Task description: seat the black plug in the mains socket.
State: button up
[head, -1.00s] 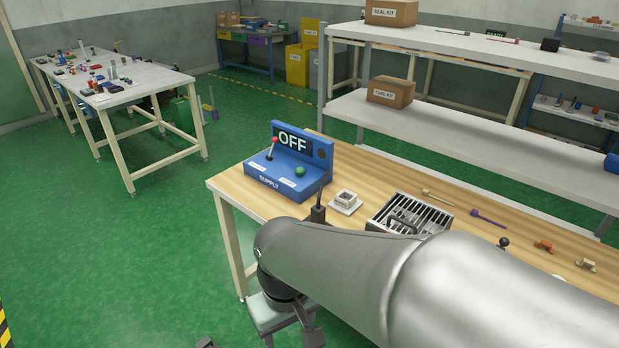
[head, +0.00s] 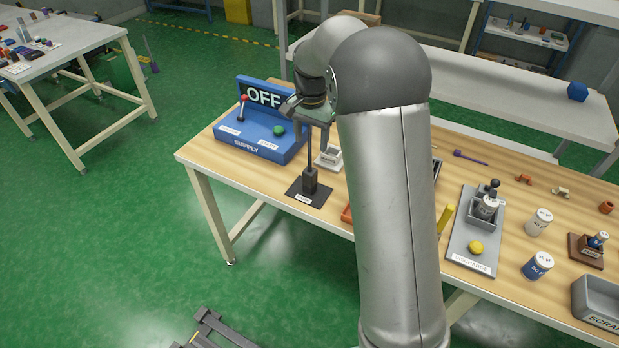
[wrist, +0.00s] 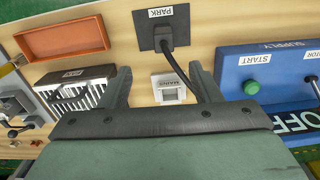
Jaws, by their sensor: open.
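The black plug (head: 310,182) stands upright on a black plate labelled PARK (head: 299,195) at the bench's front left, its cable rising from its top. The plug also shows at the top of the wrist view (wrist: 168,38). The white mains socket (head: 328,158) sits just behind the plug, partly hidden by my arm. In the wrist view the socket (wrist: 168,88), labelled MAINS, lies between my finger lines. My gripper (head: 308,122) is open and empty, above the bench near the socket. Its two fingers (wrist: 160,70) are wide apart, and the cable passes near the right one.
A blue supply box (head: 262,138) reading OFF, with a lever and green button, stands left of my gripper. A slotted metal box (wrist: 75,92) and an orange tray (wrist: 65,42) lie on the other side. A discharge stand (head: 465,245) and several jars are further right.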

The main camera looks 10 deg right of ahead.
aim_at(309, 171)
notch_tip(309, 171, down, 9)
jog(key=shift+p, duration=0.55)
jog(key=shift+w+a+f+p, duration=0.1)
jog(key=shift+f+p, duration=0.3)
jog(key=shift+f, duration=0.95)
jog(key=shift+w+a+f+p, duration=0.1)
jog(key=shift+f+p, duration=0.3)
jog(key=shift+f, duration=0.95)
jog(key=c, duration=1.1)
